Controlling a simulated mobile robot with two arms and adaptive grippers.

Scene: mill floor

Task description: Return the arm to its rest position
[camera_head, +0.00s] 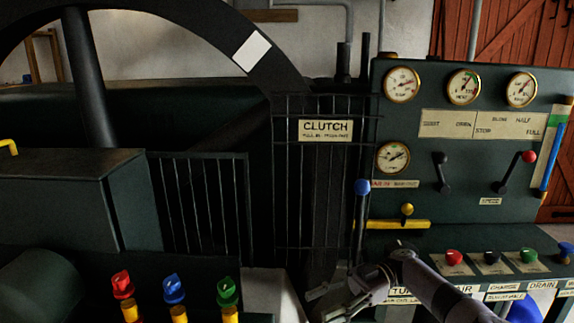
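My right arm (437,290) comes in from the lower right, in front of the green control panel. Its gripper (324,303) is at the bottom middle, with its fingers pointing left. The fingers look apart, and I see nothing between them. The gripper is below the blue-knobbed lever (362,187) and apart from its knob. Part of the gripper is dark against the dark machine. My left arm and gripper are not in view.
A gauge panel (456,122) with levers stands at the right. Red (453,257), black and green knobs sit on the ledge near my arm. A barred guard with a CLUTCH sign (325,130) stands behind the gripper. Red, blue and green valve handles (174,291) stand at the lower left.

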